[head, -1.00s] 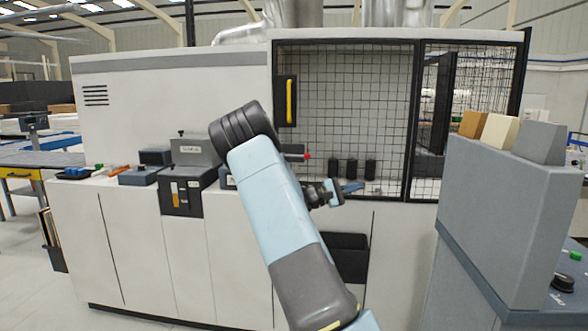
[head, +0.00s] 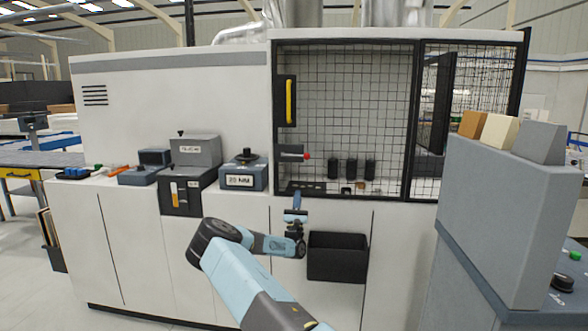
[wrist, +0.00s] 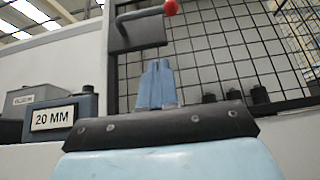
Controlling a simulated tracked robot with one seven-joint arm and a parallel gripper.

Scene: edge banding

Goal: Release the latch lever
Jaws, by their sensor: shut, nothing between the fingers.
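The latch lever is a grey bar ending in a red ball knob (head: 307,156), on a dark block (head: 290,152) at the lower left of the mesh guard. In the wrist view the red knob (wrist: 171,7) is at the top edge, right of centre, on a rod bent over the grey block (wrist: 140,33). My gripper (head: 297,197) points upward below the lever, in front of the guard's lower edge. In the wrist view its blue fingers (wrist: 158,75) are together and empty, a little below the block, with no visible contact.
A yellow handle (head: 289,101) stands above the lever. Several black cylinders (head: 351,169) stand right of it behind the mesh. A box labelled 20 MM (head: 239,181) sits left on the ledge. A black bin (head: 337,262) hangs below right. A grey cabinet (head: 500,210) stands at right.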

